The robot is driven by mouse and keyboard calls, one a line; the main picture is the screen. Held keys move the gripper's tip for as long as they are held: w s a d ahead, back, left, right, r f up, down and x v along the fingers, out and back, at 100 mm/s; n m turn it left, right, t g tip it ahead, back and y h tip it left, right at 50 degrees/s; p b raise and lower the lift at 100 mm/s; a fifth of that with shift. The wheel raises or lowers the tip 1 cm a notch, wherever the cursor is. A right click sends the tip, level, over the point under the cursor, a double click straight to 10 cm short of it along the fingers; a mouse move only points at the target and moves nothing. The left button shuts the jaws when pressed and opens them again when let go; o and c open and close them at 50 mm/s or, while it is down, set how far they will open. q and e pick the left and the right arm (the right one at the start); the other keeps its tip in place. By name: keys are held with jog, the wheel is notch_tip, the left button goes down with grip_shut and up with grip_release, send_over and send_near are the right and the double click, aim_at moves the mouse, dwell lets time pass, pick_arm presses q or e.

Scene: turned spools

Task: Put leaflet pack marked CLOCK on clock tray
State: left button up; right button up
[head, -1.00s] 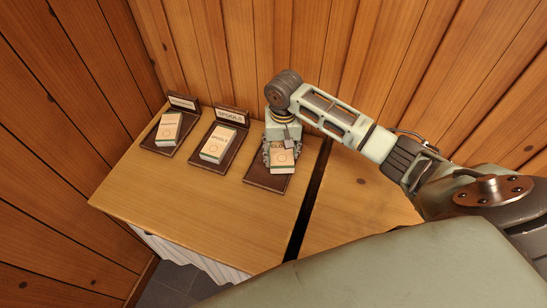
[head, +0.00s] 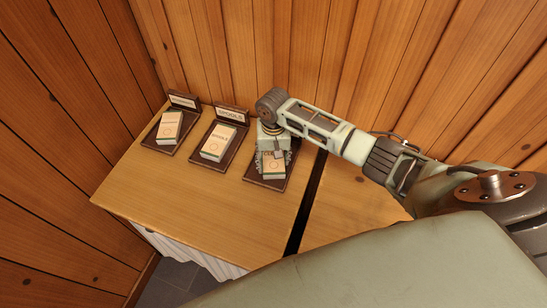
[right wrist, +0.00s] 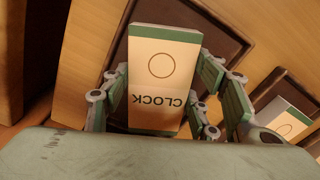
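The leaflet pack marked CLOCK (right wrist: 164,80) is cream with green ends and a circle. In the head view the pack (head: 273,166) lies over the third dark tray from the left, the clock tray (head: 255,178), apparently flat on it. My right gripper (head: 273,163) is low over this tray, with its fingers on either side of the pack. In the right wrist view the gripper (right wrist: 162,72) looks open, with narrow gaps beside the pack. The tray (right wrist: 118,50) shows dark under the pack. Its label is hidden behind the gripper. My left gripper is not in view.
Left of it, a tray (head: 205,162) labelled SPOOLS holds a similar pack (head: 217,142). A further tray (head: 155,146) at the far left holds another pack (head: 169,127). The wooden table (head: 190,210) is clear in front. Plank walls stand close behind.

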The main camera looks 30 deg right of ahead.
aim_at(273, 160)
jog(key=o, duration=0.4)
notch_tip(273, 160, up, 12)
jog(key=b, duration=0.1)
jog(key=shift+r, duration=0.2)
dwell(0.4)
